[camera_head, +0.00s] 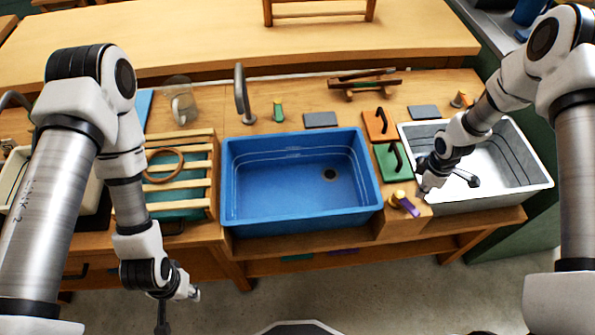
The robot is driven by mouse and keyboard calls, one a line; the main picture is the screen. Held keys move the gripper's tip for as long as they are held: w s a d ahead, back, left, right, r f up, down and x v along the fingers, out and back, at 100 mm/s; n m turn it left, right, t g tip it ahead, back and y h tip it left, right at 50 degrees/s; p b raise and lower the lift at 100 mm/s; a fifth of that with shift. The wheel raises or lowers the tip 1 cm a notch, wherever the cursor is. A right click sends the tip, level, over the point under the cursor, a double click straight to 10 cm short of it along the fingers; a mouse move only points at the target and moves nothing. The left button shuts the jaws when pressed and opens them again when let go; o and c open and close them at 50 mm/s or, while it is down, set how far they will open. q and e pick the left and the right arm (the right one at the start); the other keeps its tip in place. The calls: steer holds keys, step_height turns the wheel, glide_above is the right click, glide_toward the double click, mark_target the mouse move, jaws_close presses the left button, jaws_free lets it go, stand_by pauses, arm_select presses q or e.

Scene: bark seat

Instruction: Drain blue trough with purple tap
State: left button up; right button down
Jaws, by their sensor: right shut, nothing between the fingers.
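The blue trough (232,183) is set in the bench in the middle, with a dark round drain (329,174) in its floor toward the right. Pale lines run along its inner walls; I cannot tell the water level. The purple tap (405,203) has a yellow body and a purple handle, on the wooden front ledge just right of the trough. My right gripper (425,188) is shut and empty, just above and right of the tap, over the left edge of the white trough. My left gripper (182,300) hangs in front of the bench at lower left; its fingers are unclear.
The white trough (525,188) is at right. Orange (380,125) and green (391,163) boards with dark handles lie between the troughs. A metal spout (241,95) stands behind the blue trough. A slatted rack (180,188) with a ring and a glass jug (181,100) are left.

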step_height(320, 180, up, 6)
steer(key=s+p, duration=0.1)
steer(key=p, duration=0.7)
steer(key=shift+s+a, duration=0.25)
steer(key=shift+s, duration=0.15)
steer(key=c, duration=1)
jaws_free()
steer(key=shift+w, duration=0.15)
